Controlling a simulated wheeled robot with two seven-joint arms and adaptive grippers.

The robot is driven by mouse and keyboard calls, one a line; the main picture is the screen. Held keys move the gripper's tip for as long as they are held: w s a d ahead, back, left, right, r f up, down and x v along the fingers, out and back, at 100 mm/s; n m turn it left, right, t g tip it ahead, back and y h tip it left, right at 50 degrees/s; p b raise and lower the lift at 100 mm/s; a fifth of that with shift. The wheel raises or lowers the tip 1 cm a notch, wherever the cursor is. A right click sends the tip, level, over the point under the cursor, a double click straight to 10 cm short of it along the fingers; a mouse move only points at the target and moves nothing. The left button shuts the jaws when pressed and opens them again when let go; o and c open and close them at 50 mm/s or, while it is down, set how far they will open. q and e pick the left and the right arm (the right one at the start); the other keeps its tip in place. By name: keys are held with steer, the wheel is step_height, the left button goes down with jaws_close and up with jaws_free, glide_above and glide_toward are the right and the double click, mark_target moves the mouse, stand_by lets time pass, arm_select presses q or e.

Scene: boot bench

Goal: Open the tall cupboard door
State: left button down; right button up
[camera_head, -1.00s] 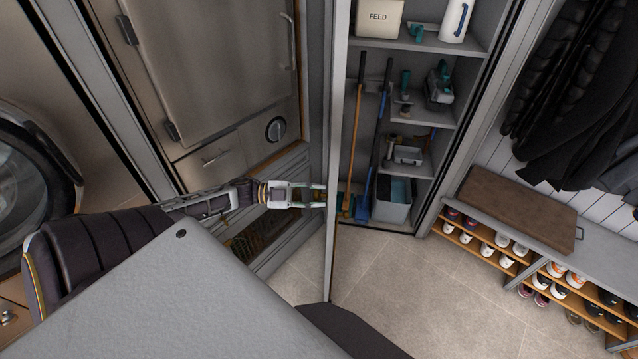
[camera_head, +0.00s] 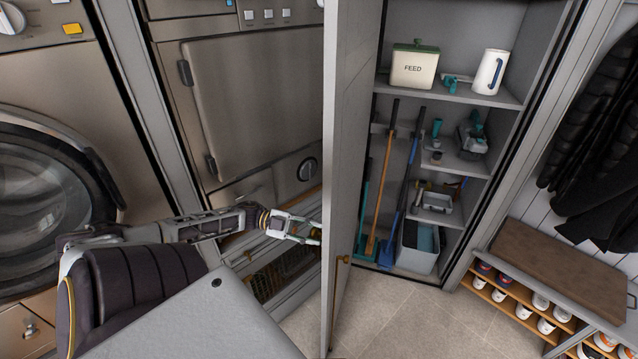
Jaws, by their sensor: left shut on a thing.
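The tall cupboard door (camera_head: 350,130) stands swung well open, with its free edge toward me and its inner face showing on the right. A small brass fitting (camera_head: 341,260) shows low on that face. My left gripper (camera_head: 314,232) is at the door's left side, near the free edge, with its fingers shut. The fingertips meet the door there; whether they hold its edge or a handle on the hidden outer face I cannot tell. The open cupboard (camera_head: 455,90) shows to the right of the door. My right gripper is not in view.
Inside the cupboard are a feed tin (camera_head: 413,68), a white jug (camera_head: 490,72), long-handled tools and a grey bin (camera_head: 418,250). Metal appliances (camera_head: 260,100) stand left of the door. A shoe bench (camera_head: 560,265) stands right. The tiled floor (camera_head: 425,315) in front is clear.

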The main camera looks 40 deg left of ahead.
arm_select(q)
steer(key=shift+s+f, duration=0.15)
steer(key=shift+f, duration=0.05)
steer(key=c, duration=1.2)
jaws_free()
steer(key=shift+o, duration=0.8)
steer(key=shift+r, duration=0.2)
steer(key=v, duration=0.7)
steer(key=shift+a, duration=0.25)
steer(key=shift+s+f, duration=0.1)
